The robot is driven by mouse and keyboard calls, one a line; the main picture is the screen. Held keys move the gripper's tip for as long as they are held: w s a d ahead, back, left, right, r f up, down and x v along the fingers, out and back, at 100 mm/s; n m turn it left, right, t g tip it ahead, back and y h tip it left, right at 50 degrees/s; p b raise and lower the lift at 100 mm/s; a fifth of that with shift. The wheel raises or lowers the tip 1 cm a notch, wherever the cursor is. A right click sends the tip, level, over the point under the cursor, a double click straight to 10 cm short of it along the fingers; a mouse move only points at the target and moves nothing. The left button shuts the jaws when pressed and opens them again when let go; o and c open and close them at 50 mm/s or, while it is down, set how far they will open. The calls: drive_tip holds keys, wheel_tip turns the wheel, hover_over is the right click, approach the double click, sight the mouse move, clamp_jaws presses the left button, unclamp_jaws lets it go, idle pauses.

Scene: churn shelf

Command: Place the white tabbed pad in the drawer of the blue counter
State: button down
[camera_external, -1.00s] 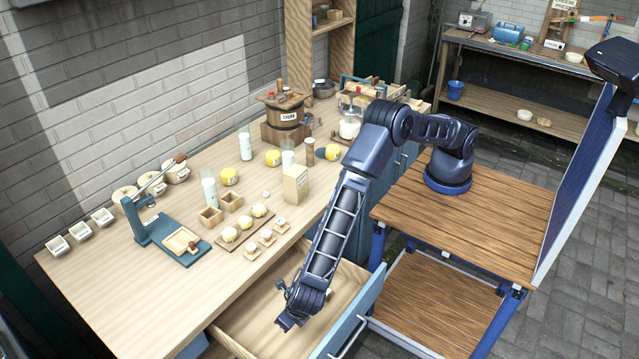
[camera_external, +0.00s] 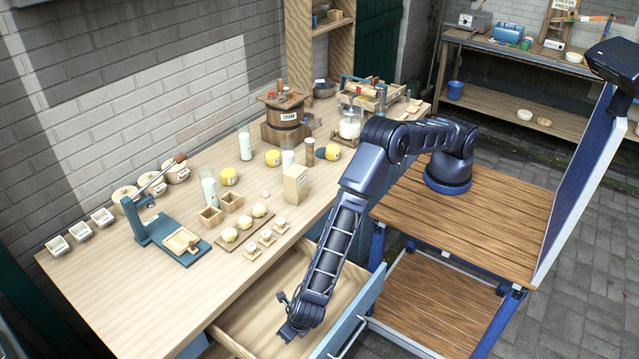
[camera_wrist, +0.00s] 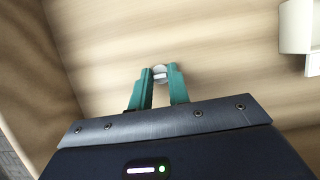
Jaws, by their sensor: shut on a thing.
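The small white pad (camera_wrist: 160,71) shows between the two green fingertips in the wrist view; its tab cannot be made out. My gripper (camera_wrist: 160,80) is shut on it. In the external view my gripper (camera_external: 287,334) reaches down into the open drawer (camera_external: 262,321) of the blue counter (camera_external: 402,161); the pad cannot be made out there. The wrist view shows the drawer's wooden floor (camera_wrist: 110,50) beyond the fingertips and a side wall at left. I cannot tell whether the pad touches the floor.
A white object (camera_wrist: 297,27) with a label stands at the wrist view's right edge. The drawer floor around the fingers looks clear. On the countertop above are a blue press (camera_external: 165,240), a carton (camera_external: 295,185), several yellow-topped pieces and small wooden boxes. The drawer's blue front (camera_external: 350,318) stands pulled out.

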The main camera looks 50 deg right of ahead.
drive_tip(key=c, duration=1.3)
unclamp_jaws()
drive_tip(key=v, duration=1.2)
drive_tip(key=shift+r, duration=0.1)
